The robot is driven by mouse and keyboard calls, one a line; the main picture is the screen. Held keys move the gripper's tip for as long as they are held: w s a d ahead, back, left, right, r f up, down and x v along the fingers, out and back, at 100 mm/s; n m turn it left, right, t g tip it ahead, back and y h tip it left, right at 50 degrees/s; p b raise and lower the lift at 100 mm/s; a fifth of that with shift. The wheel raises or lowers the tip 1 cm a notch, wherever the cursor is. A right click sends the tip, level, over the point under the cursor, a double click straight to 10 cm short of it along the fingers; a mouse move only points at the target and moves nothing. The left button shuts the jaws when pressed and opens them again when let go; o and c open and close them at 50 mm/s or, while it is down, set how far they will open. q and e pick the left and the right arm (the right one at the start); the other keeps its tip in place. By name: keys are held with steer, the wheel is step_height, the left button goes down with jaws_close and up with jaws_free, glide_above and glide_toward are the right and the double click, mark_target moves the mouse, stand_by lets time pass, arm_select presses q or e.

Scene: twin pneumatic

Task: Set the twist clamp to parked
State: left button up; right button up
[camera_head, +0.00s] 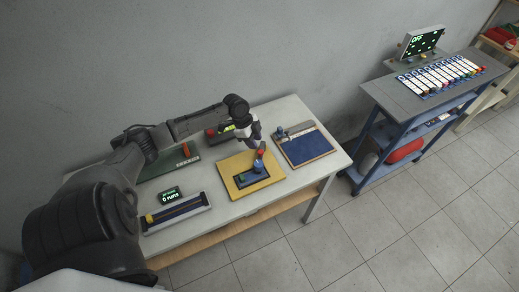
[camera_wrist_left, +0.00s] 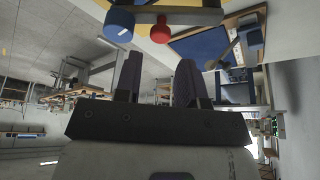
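No label shows which fixture is the twist clamp. A yellow board (camera_head: 235,165) on the table carries a dark plate with a blue cylinder (camera_head: 258,167), a red knob (camera_head: 261,153) and a green part (camera_head: 241,178). In the left wrist view, the blue cylinder (camera_wrist_left: 119,25) and red knob (camera_wrist_left: 160,30) appear near the top, beside a grey bar. My left gripper (camera_head: 256,143) is just above the red knob, pointing down. Its fingers (camera_wrist_left: 158,78) stand apart with nothing visible between them. My right gripper is not in view.
A blue-topped board (camera_head: 306,149) with a grey bar and a small blue post stands to the right. A counter display (camera_head: 170,195) and a slotted rail (camera_head: 176,212) are at the left front. A separate bench (camera_head: 410,97) holds a keyed panel and a monitor reading OFF.

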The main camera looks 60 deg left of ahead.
mark_target(260, 151)
arm_select(q)
steer(key=shift+x, duration=2.8)
jaws_close()
